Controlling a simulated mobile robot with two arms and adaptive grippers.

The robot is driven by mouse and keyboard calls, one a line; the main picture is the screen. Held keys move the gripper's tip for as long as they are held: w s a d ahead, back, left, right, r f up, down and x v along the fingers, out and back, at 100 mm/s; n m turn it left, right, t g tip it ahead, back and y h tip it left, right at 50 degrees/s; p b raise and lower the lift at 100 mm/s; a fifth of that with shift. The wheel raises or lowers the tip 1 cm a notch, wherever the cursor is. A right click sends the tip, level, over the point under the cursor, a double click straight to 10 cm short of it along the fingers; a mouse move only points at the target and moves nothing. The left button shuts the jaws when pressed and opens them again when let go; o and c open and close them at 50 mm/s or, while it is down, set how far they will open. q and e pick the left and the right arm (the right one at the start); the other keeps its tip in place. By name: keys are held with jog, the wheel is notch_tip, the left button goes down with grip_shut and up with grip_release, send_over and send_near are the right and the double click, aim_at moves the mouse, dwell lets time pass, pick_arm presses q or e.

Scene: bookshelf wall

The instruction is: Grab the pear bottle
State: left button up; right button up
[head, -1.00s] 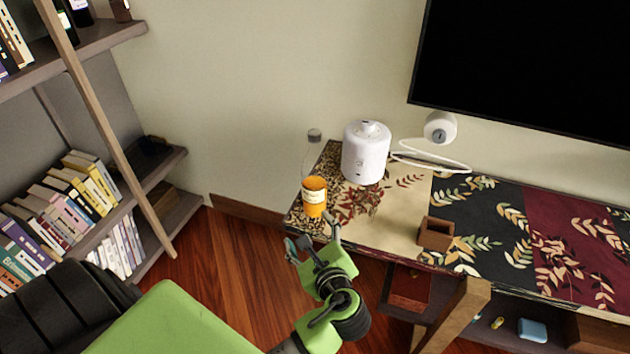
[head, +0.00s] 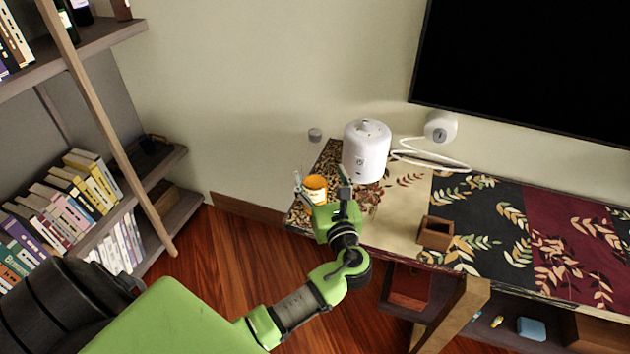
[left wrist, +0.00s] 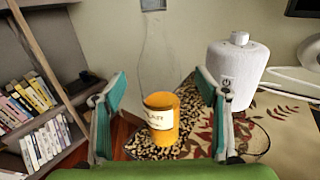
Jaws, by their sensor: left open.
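The pear bottle looks like a clear bottle with a grey cap (head: 315,135) and orange contents (head: 315,183) in its lower part. It stands upright at the left end of the patterned cabinet top. In the left wrist view, the orange part with its pale label (left wrist: 162,121) shows between the fingers, and the clear neck is faint above it. My left gripper (head: 321,184) is open, with one finger on each side of the bottle. The fingers also show in the left wrist view (left wrist: 160,88); I see no clear contact. My right gripper is not in view.
A white cylindrical device (head: 366,150) stands close right of the bottle. A faint clear rim (left wrist: 252,135) lies right of the gripper. A small brown box (head: 435,233) and a white camera-like device (head: 440,127) are farther right. A bookshelf (head: 150,185) stands left.

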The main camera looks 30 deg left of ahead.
pick_arm(q)
jog(key=x, duration=0.5)
jog(key=shift+a+f+p, duration=0.1)
jog(key=shift+a+p, duration=0.1)
jog(key=shift+p, duration=0.1)
jog(key=c, duration=1.7)
grip_shut()
jog(key=shift+r, duration=0.2)
